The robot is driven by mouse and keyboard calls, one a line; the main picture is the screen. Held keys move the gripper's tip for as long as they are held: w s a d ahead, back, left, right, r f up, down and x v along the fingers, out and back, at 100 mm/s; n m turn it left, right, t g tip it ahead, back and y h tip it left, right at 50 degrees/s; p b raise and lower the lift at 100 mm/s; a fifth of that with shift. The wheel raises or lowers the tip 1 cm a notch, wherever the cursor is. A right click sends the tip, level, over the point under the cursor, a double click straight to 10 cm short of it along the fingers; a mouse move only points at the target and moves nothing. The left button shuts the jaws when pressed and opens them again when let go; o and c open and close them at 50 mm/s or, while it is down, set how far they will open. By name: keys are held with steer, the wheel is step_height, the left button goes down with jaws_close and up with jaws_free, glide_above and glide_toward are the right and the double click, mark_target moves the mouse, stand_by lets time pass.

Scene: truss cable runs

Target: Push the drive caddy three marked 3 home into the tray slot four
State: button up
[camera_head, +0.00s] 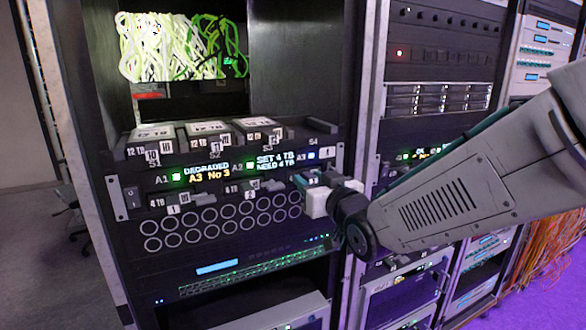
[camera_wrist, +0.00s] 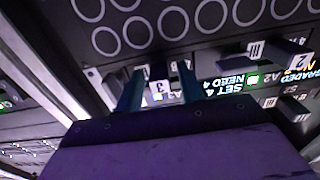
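The drive caddy marked 3 (camera_wrist: 159,87) is between the two fingers of my gripper (camera_wrist: 160,88) in the wrist view, at the tray front. The view is upside down there. In the head view, my gripper (camera_head: 309,184) is at the right end of the tray (camera_head: 133,195), below the S4 label. The gripper body and arm hide most of the caddy and its slot. The fingers stand apart on either side of the caddy; I cannot tell whether they press on it. How deep the caddy sits is hidden.
Caddies marked 1 (camera_head: 172,205) and 2 (camera_head: 250,194) sit to the left in the tray. Several 12 TB drives (camera_head: 208,129) lie on the ledge above. The display (camera_head: 208,170) reads "DEGRADED A3 No 3". Cables (camera_head: 180,45) hang above. A second rack (camera_head: 445,55) stands at the right, behind my arm.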

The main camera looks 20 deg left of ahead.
jaws_close()
steer(key=shift+s+d, duration=0.15)
steer(key=shift+d, duration=0.05)
steer(key=shift+s+d+r, duration=0.15)
steer(key=shift+s+d, duration=0.3)
steer(key=shift+d, duration=0.1)
stand_by(0.3)
steer(key=shift+v, duration=5.05)
